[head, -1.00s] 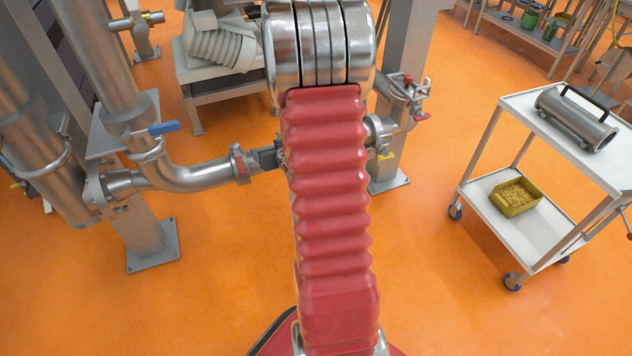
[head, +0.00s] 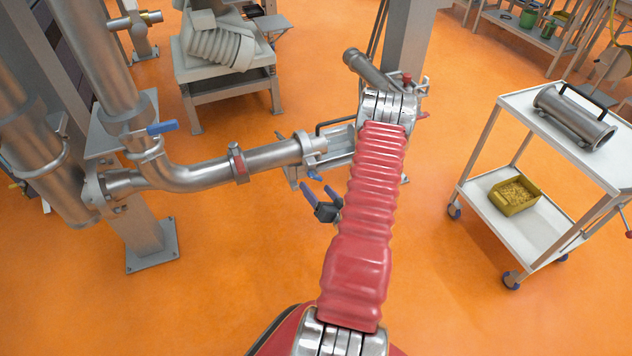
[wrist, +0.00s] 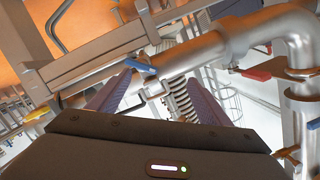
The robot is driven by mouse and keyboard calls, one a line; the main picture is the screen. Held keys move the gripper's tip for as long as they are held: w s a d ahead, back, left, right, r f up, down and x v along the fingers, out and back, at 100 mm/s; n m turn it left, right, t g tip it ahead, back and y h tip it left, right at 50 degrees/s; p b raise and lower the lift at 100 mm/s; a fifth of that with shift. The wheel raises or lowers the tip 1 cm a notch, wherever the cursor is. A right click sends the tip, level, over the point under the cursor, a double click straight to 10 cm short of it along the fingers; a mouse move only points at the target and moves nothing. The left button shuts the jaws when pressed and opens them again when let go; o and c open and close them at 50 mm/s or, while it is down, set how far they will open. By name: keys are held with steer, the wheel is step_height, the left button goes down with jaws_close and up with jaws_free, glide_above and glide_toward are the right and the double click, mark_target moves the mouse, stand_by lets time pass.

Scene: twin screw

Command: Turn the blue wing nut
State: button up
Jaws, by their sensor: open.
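The blue wing nut (head: 314,174) hangs at the lower side of the metal clamp (head: 309,147) at the open end of the horizontal pipe (head: 210,173). In the wrist view the wing nut (wrist: 140,66) is ahead, close to the left fingertip. My gripper (head: 316,188) is just below the wing nut in the head view, its two purple fingers apart. In the wrist view the gripper (wrist: 157,76) is open, with nothing seen held. Whether a finger touches the nut I cannot tell.
A grey bracket (head: 340,138) and a post (head: 405,55) stand behind my arm. A blue-handled valve (head: 162,128) and a red-marked joint (head: 239,164) sit along the pipework to the left. A white cart (head: 540,225) stands at right. The orange floor between is clear.

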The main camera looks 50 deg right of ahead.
mark_target(316, 179)
steer(key=s+a+f+m+h, duration=0.1)
steer(key=s+f+m+h, duration=0.1)
steer(key=s, duration=0.5)
steer(key=shift+a+f+m+t, duration=0.2)
steer(key=shift+f+m+t, duration=0.2)
steer(key=shift+f+m, duration=0.35)
steer(key=x, duration=1.4)
steer(key=shift+s+d+r, duration=0.1)
steer(key=shift+r, duration=0.05)
steer(key=shift+c, duration=0.2)
steer(key=c, duration=0.9)
steer(key=shift+a, duration=0.25)
steer(key=shift+c, duration=0.5)
steer(key=shift+d, duration=0.15)
steer(key=shift+n, duration=0.25)
